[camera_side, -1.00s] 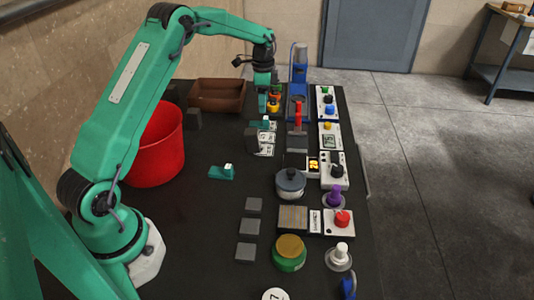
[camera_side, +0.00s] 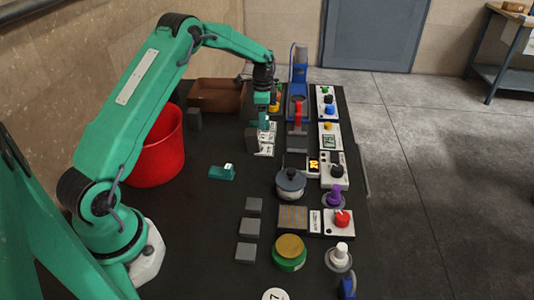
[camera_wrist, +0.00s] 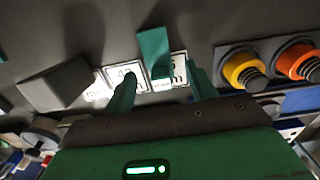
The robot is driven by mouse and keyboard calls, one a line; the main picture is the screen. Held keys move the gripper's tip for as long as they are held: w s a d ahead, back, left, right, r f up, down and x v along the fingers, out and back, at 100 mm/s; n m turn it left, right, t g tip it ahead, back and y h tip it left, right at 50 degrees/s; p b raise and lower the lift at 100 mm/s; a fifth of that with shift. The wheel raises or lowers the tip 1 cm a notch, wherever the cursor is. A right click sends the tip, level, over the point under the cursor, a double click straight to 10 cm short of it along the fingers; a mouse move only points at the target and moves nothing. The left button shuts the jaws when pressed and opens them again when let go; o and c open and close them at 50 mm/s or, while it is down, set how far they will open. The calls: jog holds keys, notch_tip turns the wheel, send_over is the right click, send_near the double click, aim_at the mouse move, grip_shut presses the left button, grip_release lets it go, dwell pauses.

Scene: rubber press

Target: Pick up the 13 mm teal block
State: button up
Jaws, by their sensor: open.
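The teal block (camera_wrist: 153,46) stands by the white printed cards in the wrist view, just ahead of my gripper (camera_wrist: 162,88). My gripper is open, with one finger on each side of the block's near end and gaps visible. I cannot tell whether the block is fully between the fingers. In the side view my gripper (camera_side: 264,118) is low over the cards (camera_side: 266,146). There the block and my teal fingers blend together, so I cannot separate them.
A dark grey block (camera_wrist: 56,84) stands left of the cards. Yellow (camera_wrist: 243,70) and orange (camera_wrist: 297,62) knobs are to the right. A teal piece with a white top (camera_side: 222,172) lies apart, near the red bucket (camera_side: 158,148). Bare table surrounds that piece.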

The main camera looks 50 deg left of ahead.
jog(key=shift+f, duration=0.75)
jog(key=c, duration=1.2)
jog(key=shift+o, duration=0.2)
jog(key=shift+r, duration=0.2)
jog(key=shift+r, duration=0.6)
jog(key=r, duration=0.1)
jog(key=d+r, duration=0.1)
jog(key=r, duration=0.1)
jog(key=shift+r, duration=0.1)
jog(key=s+d+r, duration=0.2)
jog(key=d+r, duration=0.4)
jog(key=d, duration=0.4)
jog(key=shift+s+d+r, duration=0.15)
jog(key=shift+d, duration=0.1)
